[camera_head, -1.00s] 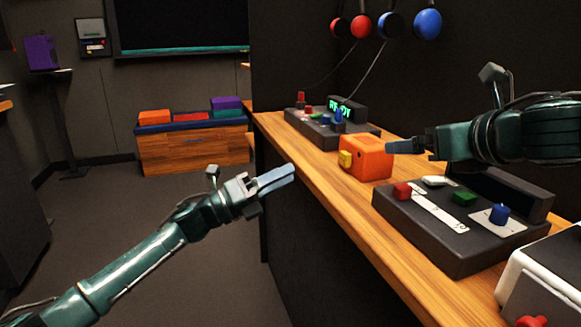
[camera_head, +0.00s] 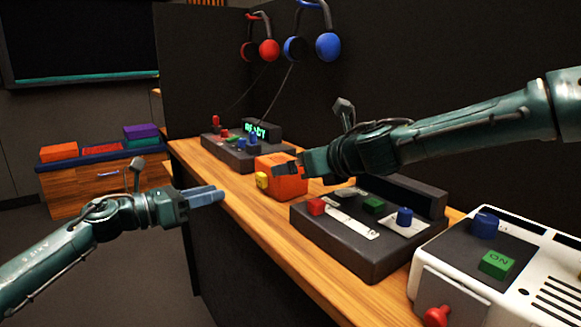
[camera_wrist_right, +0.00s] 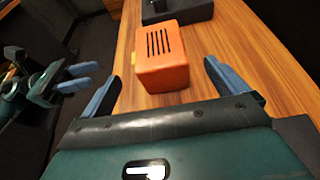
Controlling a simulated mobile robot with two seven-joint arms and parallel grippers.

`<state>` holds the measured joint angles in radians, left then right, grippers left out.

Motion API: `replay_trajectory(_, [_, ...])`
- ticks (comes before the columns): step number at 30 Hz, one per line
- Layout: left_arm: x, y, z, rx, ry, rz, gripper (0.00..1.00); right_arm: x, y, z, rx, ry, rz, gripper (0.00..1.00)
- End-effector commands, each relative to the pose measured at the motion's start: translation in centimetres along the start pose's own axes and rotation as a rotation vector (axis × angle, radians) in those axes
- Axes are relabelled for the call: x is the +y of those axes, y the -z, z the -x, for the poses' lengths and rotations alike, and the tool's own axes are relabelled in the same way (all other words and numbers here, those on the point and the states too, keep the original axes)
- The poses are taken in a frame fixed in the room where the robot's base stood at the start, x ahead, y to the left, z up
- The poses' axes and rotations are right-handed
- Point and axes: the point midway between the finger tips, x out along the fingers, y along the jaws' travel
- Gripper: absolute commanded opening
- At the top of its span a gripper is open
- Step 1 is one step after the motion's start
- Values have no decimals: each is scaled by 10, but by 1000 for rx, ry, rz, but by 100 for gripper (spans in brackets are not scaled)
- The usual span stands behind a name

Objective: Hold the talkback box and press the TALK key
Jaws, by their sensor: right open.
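The orange talkback box (camera_head: 283,186) stands on the wooden counter, with a yellow key (camera_head: 262,180) on its left face. In the right wrist view the box (camera_wrist_right: 163,73) is ahead, between the lines of the two fingers. My right gripper (camera_head: 288,170) is open and empty. In the head view it overlaps the box's upper right part; contact cannot be told. My left gripper (camera_head: 203,196) is off the counter's left edge, empty. Its two fingers show apart in the right wrist view (camera_wrist_right: 78,77). The lettering on the key cannot be read.
A black panel (camera_head: 345,252) with red, green and blue controls is in front of the box. A white unit (camera_head: 560,290) stands nearer. Another control panel (camera_head: 220,145) is behind the box. Headsets (camera_head: 328,46) hang on the dark wall. Bare counter (camera_head: 232,192) lies left of the box.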

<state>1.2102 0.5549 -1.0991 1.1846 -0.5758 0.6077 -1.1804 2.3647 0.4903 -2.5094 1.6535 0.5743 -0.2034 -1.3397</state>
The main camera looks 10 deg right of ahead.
Motion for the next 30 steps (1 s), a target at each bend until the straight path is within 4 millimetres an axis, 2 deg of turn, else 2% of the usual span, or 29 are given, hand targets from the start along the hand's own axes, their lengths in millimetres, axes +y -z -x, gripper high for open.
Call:
replay_trajectory(3, [0,0,0,-1,0,1,36,1,1,-21,2,0,0,98])
replay_trajectory(9, [0,0,0,-1,0,1,36,0,0,-41,1,0,1,98])
replay_trajectory(20, [0,0,0,-1,1,1,36,0,0,-46,-1,0,1,98])
replay_trajectory(30, [0,0,0,-1,0,1,36,0,0,-46,-1,1,1,72])
